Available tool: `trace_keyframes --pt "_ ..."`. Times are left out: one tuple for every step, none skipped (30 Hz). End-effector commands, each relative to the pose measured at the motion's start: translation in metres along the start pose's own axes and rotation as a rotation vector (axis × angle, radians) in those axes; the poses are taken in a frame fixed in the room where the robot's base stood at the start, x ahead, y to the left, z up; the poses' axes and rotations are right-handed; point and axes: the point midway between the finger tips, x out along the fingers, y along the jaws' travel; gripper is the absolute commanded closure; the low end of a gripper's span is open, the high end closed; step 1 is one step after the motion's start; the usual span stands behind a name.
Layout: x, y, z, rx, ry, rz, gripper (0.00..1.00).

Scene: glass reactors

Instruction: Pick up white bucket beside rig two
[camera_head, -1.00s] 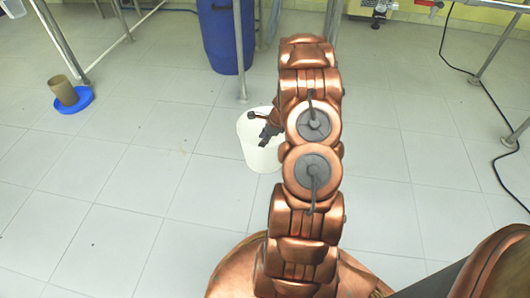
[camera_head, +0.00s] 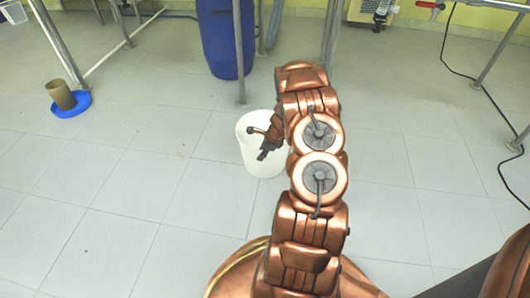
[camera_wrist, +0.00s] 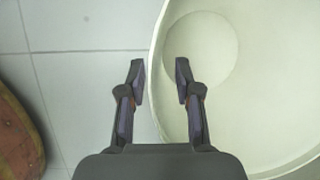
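The white bucket (camera_head: 256,157) stands upright on the tiled floor, partly covered by my arm in the head view. In the wrist view its wide round rim and inside (camera_wrist: 240,110) fill the right side. My gripper (camera_head: 259,143) is at the bucket's mouth. In the wrist view my gripper (camera_wrist: 160,70) is open, its two fingers apart on either side of the bucket's left rim. The left finger is over the floor outside and the right finger over the inside. I cannot tell how deep the fingers reach or whether they touch the wall.
A blue barrel (camera_head: 222,40) stands behind the bucket, beside a metal frame leg (camera_head: 239,60). A blue dish (camera_head: 72,106) with a brown cylinder (camera_head: 61,94) is at the left. A black cable (camera_head: 466,80) lies at the right. The floor at left front is clear.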

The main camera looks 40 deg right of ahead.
Motion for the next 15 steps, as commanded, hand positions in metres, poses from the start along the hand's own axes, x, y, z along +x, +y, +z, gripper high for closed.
trace_keyframes --pt "0.0065 -0.0003 -0.0010 0.000 0.000 -0.001 0.67" --pt "0.0078 -0.0005 -0.0008 0.000 -0.001 -0.002 0.67" --pt "0.0087 -0.0008 -0.0004 0.000 -0.001 -0.002 0.67" --pt "0.0088 -0.0010 0.0000 -0.001 -0.001 -0.002 0.67" --pt "0.0088 -0.0009 0.0002 0.000 -0.001 -0.002 0.67" --pt "0.0084 -0.0010 0.0004 0.000 -0.001 -0.002 0.67" --pt "0.0082 -0.0010 0.0004 0.000 -0.001 -0.002 0.67" --pt "0.0082 -0.0009 0.0004 0.000 -0.001 -0.002 0.67" --pt "0.0082 -0.0008 0.0004 0.000 -0.001 -0.002 0.67" --pt "0.0082 -0.0008 0.0004 0.000 -0.001 -0.002 0.69" --pt "0.0082 -0.0008 0.0005 0.000 -0.001 -0.002 0.72" --pt "0.0082 -0.0007 0.0004 0.000 -0.001 -0.002 0.76" --pt "0.0082 -0.0007 0.0004 0.000 -0.001 -0.002 0.79" --pt "0.0082 -0.0007 0.0005 0.000 -0.001 -0.002 0.82" --pt "0.0083 -0.0005 0.0004 0.000 -0.001 -0.001 0.87"
